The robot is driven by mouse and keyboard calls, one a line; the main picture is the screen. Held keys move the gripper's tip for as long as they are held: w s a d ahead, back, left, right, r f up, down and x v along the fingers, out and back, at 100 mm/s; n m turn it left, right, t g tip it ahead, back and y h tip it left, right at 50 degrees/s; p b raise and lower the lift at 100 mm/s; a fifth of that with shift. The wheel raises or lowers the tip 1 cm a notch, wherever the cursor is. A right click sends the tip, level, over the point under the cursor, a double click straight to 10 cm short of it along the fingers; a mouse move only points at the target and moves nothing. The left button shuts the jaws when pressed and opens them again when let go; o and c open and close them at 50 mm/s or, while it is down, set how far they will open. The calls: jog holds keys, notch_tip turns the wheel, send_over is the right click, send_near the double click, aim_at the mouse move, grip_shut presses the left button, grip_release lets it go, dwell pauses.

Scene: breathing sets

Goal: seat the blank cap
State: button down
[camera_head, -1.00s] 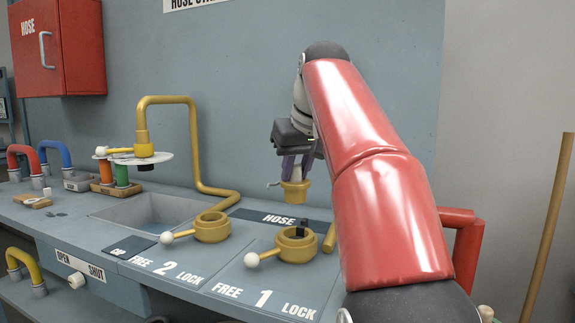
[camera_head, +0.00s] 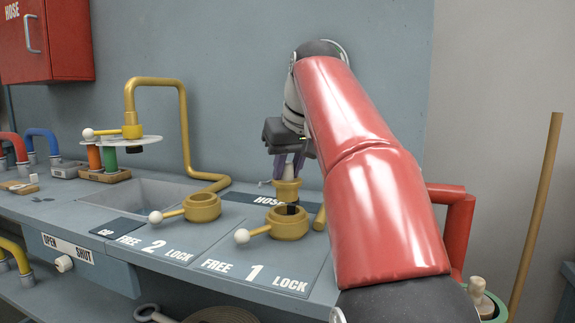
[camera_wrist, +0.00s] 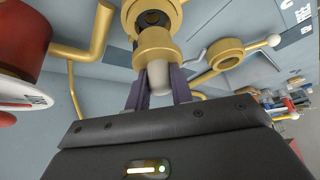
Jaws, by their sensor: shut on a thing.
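My gripper (camera_head: 288,163) is shut, its purple fingers closed around the pale stem (camera_wrist: 159,78) of a brass piece, which looks like the blank cap (camera_head: 287,190). The cap also shows in the wrist view (camera_wrist: 155,45), its brass end pointing away from the fingers. In the head view it appears upright, just above and slightly behind the brass collar at position 1 (camera_head: 290,228). Its lower edge overlaps the collar's far side in the picture, so I cannot tell whether they touch. The collar's lever with a white ball (camera_head: 242,236) points left.
A second brass collar (camera_head: 202,208) with a white-balled lever stands left at position 2. A sink (camera_head: 150,192) and a yellow pipe (camera_head: 183,130) lie behind it. A white disc (camera_head: 120,141) stands at left. The console's front right is partly hidden by my red arm.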

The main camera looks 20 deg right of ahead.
aim_at(290, 181)
jog(key=shift+f+b, duration=0.3)
jog(key=shift+f, duration=0.4)
jog(key=shift+p, duration=0.6)
dwell(1.1)
jog(key=shift+f+b, duration=1)
jog(key=shift+f, duration=0.4)
jog(key=c, duration=1.1)
grip_release()
jog(key=shift+c, duration=0.2)
jog(key=p+v, duration=0.2)
jog(key=v, duration=0.5)
jog(key=shift+s+r, duration=0.2)
jog(key=shift+r, duration=0.15)
